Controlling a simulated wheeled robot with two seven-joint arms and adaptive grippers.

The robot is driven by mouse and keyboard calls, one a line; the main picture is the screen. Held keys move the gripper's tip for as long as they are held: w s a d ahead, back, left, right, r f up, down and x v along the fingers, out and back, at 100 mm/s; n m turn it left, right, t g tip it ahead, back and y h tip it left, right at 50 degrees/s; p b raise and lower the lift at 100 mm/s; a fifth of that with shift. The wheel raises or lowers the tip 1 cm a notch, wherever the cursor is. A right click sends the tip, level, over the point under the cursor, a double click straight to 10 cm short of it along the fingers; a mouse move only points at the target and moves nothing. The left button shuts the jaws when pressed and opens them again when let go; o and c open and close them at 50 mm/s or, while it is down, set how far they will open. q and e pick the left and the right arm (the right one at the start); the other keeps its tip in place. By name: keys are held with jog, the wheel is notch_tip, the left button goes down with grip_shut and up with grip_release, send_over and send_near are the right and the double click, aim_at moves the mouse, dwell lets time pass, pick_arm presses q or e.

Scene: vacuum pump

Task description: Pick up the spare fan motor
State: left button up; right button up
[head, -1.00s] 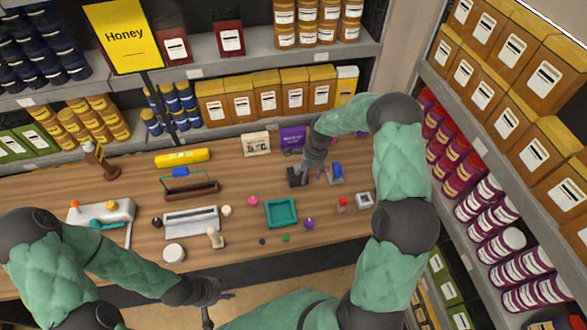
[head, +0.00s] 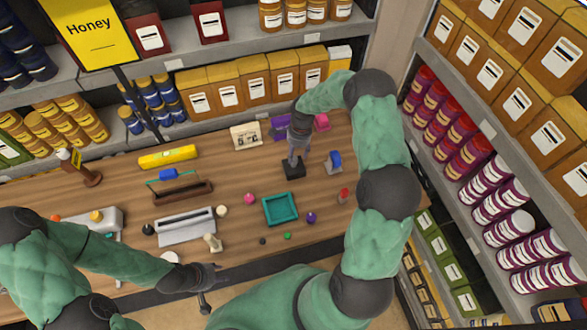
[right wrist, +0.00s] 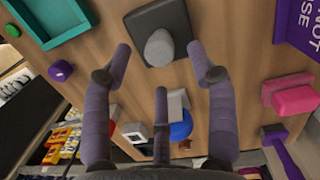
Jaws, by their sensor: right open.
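A black square-based part with a grey domed knob (head: 293,172) sits on the table; it looks like the spare fan motor, though I cannot be sure. It also shows at the top of the right wrist view (right wrist: 158,46). My right gripper (head: 297,158) is directly over it. In the right wrist view its three fingers (right wrist: 160,58) are spread, with nothing between them, and the knob lies just beyond the tips. My left gripper (head: 208,285) hangs empty at the table's front edge, fingers apart.
A blue and grey part (head: 333,162) stands close to the right of the black part. A teal tray (head: 280,223) sits in front. Shelves with goods border the table behind and at right.

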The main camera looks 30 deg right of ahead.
aim_at(294, 158)
jog(key=f, duration=0.1)
jog(key=f+b, duration=0.1)
jog(key=f, duration=0.2)
jog(key=shift+w+a+f, duration=0.1)
jog(key=shift+a+f, duration=0.25)
jog(key=shift+f, duration=0.05)
jog(key=shift+r, duration=0.1)
jog(key=shift+c, duration=0.8)
grip_shut()
